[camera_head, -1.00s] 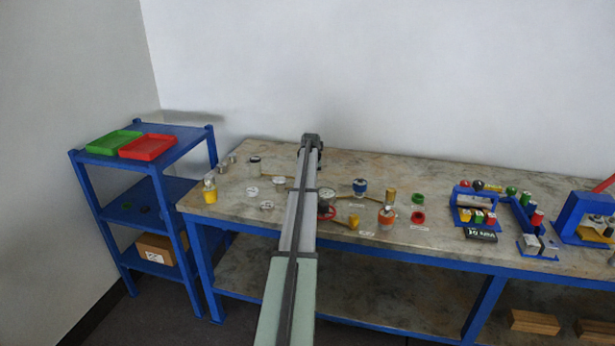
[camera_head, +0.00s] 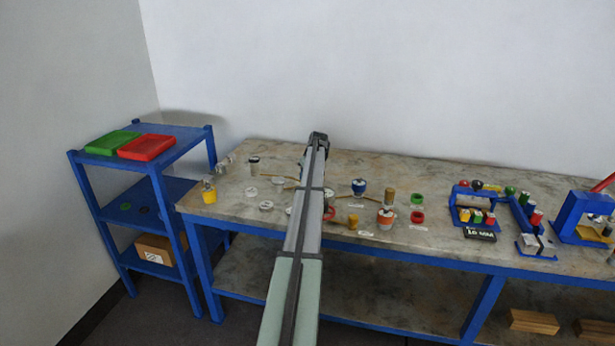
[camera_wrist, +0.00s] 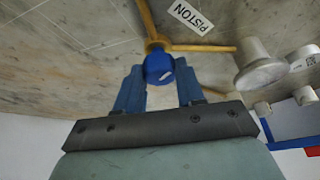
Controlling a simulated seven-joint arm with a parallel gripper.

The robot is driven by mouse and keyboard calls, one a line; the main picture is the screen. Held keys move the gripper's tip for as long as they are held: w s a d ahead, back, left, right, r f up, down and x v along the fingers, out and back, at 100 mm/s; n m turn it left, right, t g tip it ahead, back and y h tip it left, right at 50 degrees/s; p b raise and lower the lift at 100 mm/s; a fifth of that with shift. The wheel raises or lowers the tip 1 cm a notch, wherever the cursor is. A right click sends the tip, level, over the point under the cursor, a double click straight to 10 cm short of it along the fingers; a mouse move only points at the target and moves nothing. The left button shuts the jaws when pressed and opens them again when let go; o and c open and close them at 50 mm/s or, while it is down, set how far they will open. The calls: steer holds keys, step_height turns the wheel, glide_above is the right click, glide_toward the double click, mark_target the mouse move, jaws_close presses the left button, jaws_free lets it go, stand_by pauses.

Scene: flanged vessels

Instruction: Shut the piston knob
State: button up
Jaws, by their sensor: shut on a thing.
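The piston knob (camera_wrist: 158,64) is a blue round piece with long wooden arms reaching out from it, beside a white label reading PISTON (camera_wrist: 191,16) in the wrist view. My gripper (camera_wrist: 159,78) has its two blue fingers on either side of the knob and is shut on it. The fingers hide part of the knob's sides. In the head view my arm lies over this part of the bench and hides the knob and the fingertips; a wooden bar (camera_head: 285,179) shows left of the arm.
In the wrist view, grey flanged vessels (camera_wrist: 260,68) stand right of the knob. In the head view the bench (camera_head: 385,165) also holds a blue-topped vessel (camera_head: 359,187), an orange-and-white vessel (camera_head: 386,218) and a red ring (camera_head: 417,217) right of my arm. A blue shelf (camera_head: 195,133) stands left.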

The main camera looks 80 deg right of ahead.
steer(key=o, duration=1)
steer(key=shift+r, duration=0.1)
steer(key=v, duration=1.3)
steer(key=shift+s+a+r, duration=0.15)
steer(key=shift+a+r, duration=0.05)
steer(key=shift+r, duration=0.05)
